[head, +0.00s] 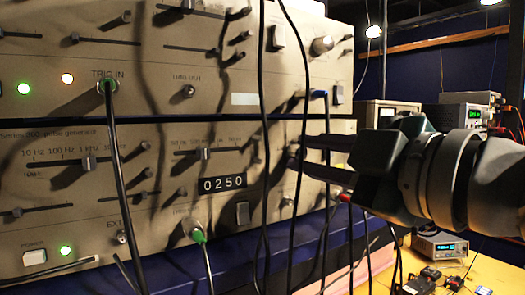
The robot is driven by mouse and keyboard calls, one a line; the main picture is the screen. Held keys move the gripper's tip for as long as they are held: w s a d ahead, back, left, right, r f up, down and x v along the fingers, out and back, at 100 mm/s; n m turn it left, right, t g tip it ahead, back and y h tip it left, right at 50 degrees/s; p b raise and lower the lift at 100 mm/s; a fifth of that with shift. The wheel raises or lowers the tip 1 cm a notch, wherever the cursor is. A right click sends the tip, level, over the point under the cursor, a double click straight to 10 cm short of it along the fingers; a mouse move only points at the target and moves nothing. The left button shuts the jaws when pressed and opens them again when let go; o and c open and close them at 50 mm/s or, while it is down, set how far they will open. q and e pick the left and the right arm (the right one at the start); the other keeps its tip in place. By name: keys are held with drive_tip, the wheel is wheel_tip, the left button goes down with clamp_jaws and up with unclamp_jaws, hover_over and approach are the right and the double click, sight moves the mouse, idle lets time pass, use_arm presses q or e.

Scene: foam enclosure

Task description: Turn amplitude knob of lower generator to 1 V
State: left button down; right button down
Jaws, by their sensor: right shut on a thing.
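The lower generator (145,225) is a beige panel with sliders, switches and a counter window (223,184) reading 0250. My right gripper (298,157) comes in from the right, its dark fingers reaching the right part of that panel. It is shut on a knob there, which matches the place of the round knob (321,45) on the upper generator. The fingers hide most of the held knob, and I cannot read its scale or pointer. My left gripper is not in view.
The upper generator (140,55) sits directly above. Black cables (264,110) hang in front of both panels, close to my right fingers. A plug with a green collar (198,235) is in the lower panel. A bench with a small instrument (440,246) lies at lower right.

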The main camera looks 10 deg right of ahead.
drive_tip(key=shift+m, duration=0.6)
drive_tip(key=shift+f, duration=0.1)
drive_tip(key=c, duration=0.7)
unclamp_jaws()
